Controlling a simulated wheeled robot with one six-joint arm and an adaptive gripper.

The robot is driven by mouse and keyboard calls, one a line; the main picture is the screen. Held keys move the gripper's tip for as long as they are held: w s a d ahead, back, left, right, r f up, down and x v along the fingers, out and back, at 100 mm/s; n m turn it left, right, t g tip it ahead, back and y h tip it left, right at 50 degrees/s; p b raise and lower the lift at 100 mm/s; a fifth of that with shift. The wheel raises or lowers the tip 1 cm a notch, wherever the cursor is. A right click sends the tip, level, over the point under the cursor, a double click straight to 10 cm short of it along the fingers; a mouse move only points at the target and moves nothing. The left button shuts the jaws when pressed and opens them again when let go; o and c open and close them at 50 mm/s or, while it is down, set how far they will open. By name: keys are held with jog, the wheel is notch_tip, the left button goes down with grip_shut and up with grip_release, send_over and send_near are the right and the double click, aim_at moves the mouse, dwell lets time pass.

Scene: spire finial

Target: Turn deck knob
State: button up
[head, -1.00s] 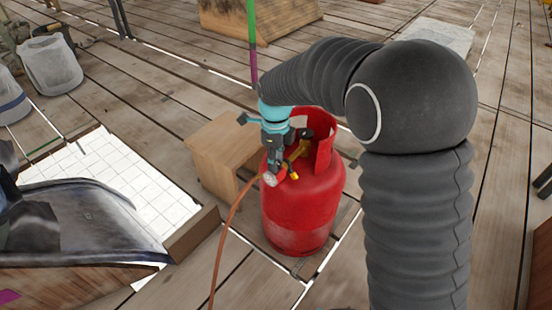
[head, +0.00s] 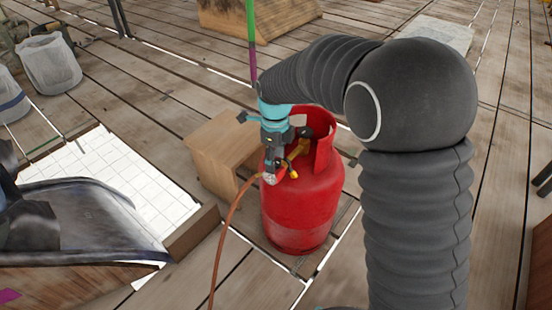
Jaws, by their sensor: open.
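A red gas cylinder (head: 300,215) stands upright on the plank deck, with a red collar around its top. A brass valve with a small yellow knob-like end (head: 293,174) shows at the top of the cylinder. A small round pale gauge-like part (head: 270,178) sits beside it, by the end of an orange hose. My gripper (head: 276,168) points down at these fittings, over the left side of the cylinder top. It is open, and its fingers partly hide the valve. I cannot tell whether they touch it, or which fitting is the deck knob.
The orange hose (head: 225,232) runs down from the valve to the front. A wooden box (head: 215,148) stands close behind left of the cylinder. A white tiled panel (head: 112,190) and a dark metal forge-like tray (head: 90,215) lie at left.

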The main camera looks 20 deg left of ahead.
notch_tip(320, 180, up, 12)
dwell(0.5)
jog(key=shift+f, duration=0.1)
jog(key=s+d+r+n+t, duration=0.1)
jog(key=s+d+n+t, duration=0.1)
jog(key=s+d+n, duration=0.4)
jog(key=s+d+r+n+t, duration=0.1)
jog(key=s+d+n, duration=0.6)
jog(key=d, duration=0.8)
jog(key=s+d+r+n+t, duration=0.1)
jog(key=s+d+n+t, duration=0.1)
jog(key=s+d+n, duration=0.4)
jog(key=shift+s+d+n+t, duration=0.3)
jog(key=shift+s+d, duration=1.1)
jog(key=shift+d, duration=0.9)
